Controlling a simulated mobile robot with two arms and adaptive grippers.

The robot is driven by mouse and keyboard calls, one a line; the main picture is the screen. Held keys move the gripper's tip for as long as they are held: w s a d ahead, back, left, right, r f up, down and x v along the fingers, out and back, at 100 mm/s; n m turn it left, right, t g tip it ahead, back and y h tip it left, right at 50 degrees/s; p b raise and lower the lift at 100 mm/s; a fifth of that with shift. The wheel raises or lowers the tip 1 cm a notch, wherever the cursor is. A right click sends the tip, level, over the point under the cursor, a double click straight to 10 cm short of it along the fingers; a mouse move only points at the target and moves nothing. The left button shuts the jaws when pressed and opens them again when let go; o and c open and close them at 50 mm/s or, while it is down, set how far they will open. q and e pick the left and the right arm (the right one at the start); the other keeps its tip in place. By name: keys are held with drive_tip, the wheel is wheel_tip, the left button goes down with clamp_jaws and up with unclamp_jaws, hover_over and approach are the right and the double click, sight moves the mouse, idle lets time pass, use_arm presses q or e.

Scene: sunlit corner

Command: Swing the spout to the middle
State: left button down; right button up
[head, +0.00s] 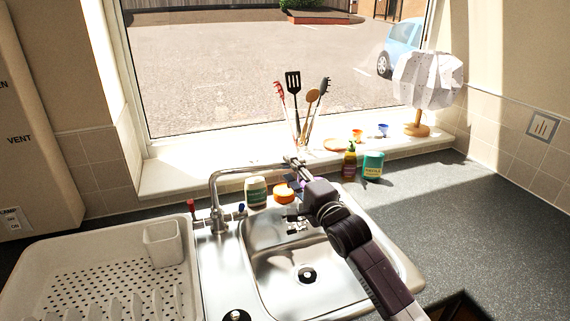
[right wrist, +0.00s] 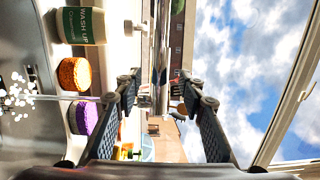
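The chrome tap stands at the sink's back left corner, and its spout (head: 245,170) reaches right over the back of the basin (head: 262,262). My right gripper (head: 291,164) is at the spout's far end, which it partly hides. In the right wrist view the two fingers of my right gripper (right wrist: 160,88) are apart, with the chrome spout (right wrist: 161,45) running in between or just beyond their tips. I cannot tell whether they touch it. A thin pale streak and white specks, perhaps running water, show at the left there. My left gripper is not in view.
Behind the sink stand a wash-up bottle (head: 256,192), an orange sponge (head: 284,194) and a purple sponge (right wrist: 87,117). A soap bottle (head: 350,163) and a teal tub (head: 373,166) stand further right. A white drying rack (head: 60,262) is left. The right counter is clear.

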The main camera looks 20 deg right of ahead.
sight(287, 167)
drive_tip(key=shift+w+a, duration=0.15)
drive_tip(key=shift+w, duration=0.75)
drive_tip(key=shift+w+a, duration=0.15)
drive_tip(key=shift+w, duration=0.75)
clamp_jaws()
